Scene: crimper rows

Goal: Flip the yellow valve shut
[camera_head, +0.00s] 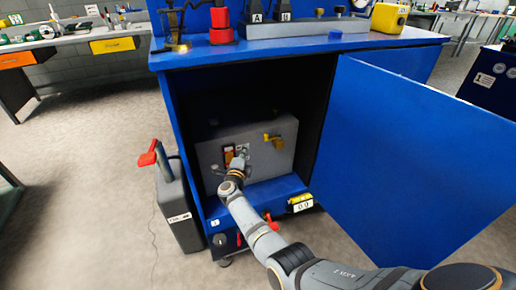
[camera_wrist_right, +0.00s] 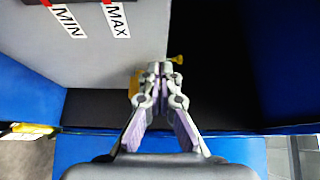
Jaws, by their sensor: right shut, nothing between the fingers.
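The yellow valve (camera_head: 274,138) is on the grey panel (camera_head: 283,165) inside the open blue cabinet. Its handle points left in the head view. My right gripper (camera_head: 241,153) is inside the cabinet, in front of the panel, left of and a little below the valve in that view. In the right wrist view, my right gripper (camera_wrist_right: 156,71) is shut and empty. Yellow parts of the valve (camera_wrist_right: 177,60) show behind its fingertips and are partly hidden by them. I cannot tell whether the fingers touch the valve. My left gripper is not in view.
The open blue door (camera_head: 400,160) stands to the right of my arm. A red lever (camera_head: 150,155) tops a grey container left of the cabinet. MIN (camera_wrist_right: 68,20) and MAX (camera_wrist_right: 116,18) labels mark the panel.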

